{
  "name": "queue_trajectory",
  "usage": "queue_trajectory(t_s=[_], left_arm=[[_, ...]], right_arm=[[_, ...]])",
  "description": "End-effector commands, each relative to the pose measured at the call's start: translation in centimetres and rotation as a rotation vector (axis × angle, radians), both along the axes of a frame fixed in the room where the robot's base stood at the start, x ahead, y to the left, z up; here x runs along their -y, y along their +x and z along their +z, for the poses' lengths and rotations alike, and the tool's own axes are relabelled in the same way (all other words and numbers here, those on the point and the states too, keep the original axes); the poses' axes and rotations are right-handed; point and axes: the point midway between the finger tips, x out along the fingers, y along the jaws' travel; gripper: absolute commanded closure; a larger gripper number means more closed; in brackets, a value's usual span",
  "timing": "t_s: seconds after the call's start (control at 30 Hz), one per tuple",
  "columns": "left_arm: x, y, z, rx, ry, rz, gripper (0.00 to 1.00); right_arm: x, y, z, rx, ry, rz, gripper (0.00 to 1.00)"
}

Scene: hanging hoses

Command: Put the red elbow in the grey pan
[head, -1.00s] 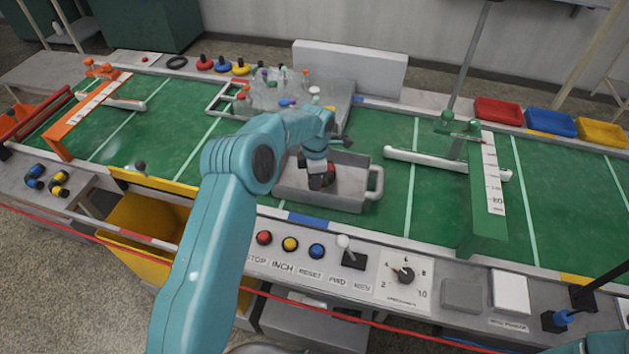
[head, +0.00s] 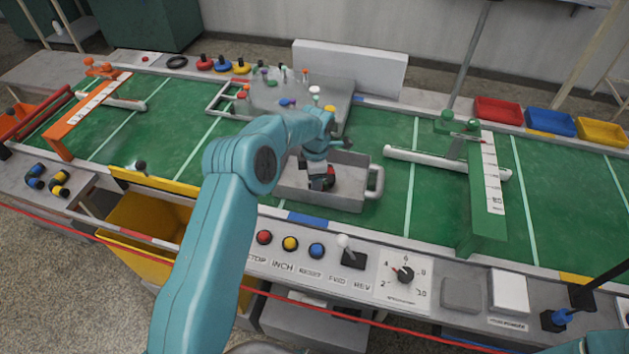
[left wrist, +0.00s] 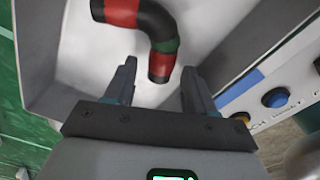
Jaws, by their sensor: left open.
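The grey pan (head: 352,172), with a handle on its right side, sits on the green belt. The red elbow (head: 329,180) lies inside it, partly hidden by my left gripper (head: 319,178). In the left wrist view the elbow (left wrist: 121,12) is a bent black pipe with red bands and one green band, on the floor of the pan (left wrist: 85,55). There my left gripper (left wrist: 160,88) is open, its fingers apart. One end of the elbow shows between and beyond the fingertips, with gaps on both sides. My right gripper is not in view.
A control panel with buttons (head: 290,244) runs along the front. A grey block with small knobs (head: 300,95) stands behind the pan. A white bar and green gate (head: 485,185) stand to the right. Blue and yellow elbows (head: 60,182) lie at far left.

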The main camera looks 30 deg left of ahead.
Motion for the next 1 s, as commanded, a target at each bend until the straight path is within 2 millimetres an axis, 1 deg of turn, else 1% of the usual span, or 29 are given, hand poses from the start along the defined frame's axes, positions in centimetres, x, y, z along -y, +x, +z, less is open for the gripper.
queue_trajectory(t_s=[0.1, 0.3, 0.4, 0.5, 0.67, 1.0], left_arm=[[0.0, 0.1, 2.5, 0.006, 0.001, 0.000, 0.45], [0.1, 0.2, 7.2, 0.005, 0.000, 0.000, 0.45], [0.2, 0.2, 9.1, 0.004, 0.000, 0.000, 0.45], [0.2, 0.2, 10.3, 0.001, 0.000, 0.000, 0.45], [0.2, 0.2, 11.2, 0.001, 0.000, 0.000, 0.45], [0.2, 0.1, 11.1, 0.000, 0.000, 0.000, 0.45]], right_arm=[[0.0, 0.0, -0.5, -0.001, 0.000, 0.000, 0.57], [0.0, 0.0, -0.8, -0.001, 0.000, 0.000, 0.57], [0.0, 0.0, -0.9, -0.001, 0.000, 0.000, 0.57], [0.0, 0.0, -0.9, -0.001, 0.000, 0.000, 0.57], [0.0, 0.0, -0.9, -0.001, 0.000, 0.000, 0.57], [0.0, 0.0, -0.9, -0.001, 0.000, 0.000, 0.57]])
